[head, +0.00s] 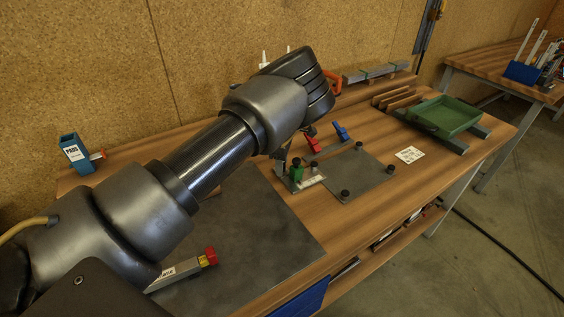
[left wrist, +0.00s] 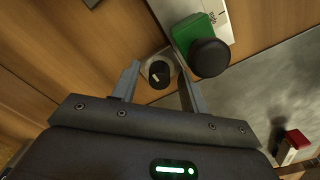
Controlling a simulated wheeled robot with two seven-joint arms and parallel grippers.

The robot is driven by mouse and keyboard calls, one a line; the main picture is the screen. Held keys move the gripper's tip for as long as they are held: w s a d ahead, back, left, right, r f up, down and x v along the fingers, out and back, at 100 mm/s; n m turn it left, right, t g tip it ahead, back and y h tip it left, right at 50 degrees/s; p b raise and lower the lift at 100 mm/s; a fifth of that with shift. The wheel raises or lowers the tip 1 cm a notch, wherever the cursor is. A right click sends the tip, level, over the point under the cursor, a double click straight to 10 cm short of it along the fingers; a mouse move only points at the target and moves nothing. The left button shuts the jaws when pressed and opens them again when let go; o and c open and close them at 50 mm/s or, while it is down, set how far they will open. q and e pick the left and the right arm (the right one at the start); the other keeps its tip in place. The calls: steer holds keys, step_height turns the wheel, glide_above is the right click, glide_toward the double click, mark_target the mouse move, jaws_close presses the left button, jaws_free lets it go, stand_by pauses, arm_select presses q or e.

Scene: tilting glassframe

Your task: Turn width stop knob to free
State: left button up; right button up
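In the left wrist view a small black round knob (left wrist: 158,73) with a white pointer mark sits on a grey plate. My left gripper (left wrist: 157,72) is open, with one finger on each side of this knob and visible gaps to it. Beside it is a green block (left wrist: 194,34) with a larger black round knob (left wrist: 209,57) on a pale marked strip (left wrist: 215,10). The green block also shows in the head view (head: 296,174), near the fixture on the bench. There my left arm hides much of the gripper and the small knob. My right gripper is not in view.
A grey plate (head: 362,177) with black posts lies right of the green block, with red (head: 312,145) and blue (head: 341,132) clamps behind it. A green tray (head: 444,116) stands at the far right. A red-tipped tool (head: 208,257) lies on the dark mat (head: 265,235).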

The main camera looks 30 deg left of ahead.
arm_select(q)
jaws_close()
steer(key=shift+n, duration=0.3)
steer(key=n+p, duration=0.1)
steer(key=n, duration=0.1)
steer(key=shift+n, duration=0.4)
steer(key=n, duration=0.4)
steer(key=shift+p, duration=0.4)
steer(key=n, duration=0.6)
steer(key=shift+n, duration=2.3)
jaws_free()
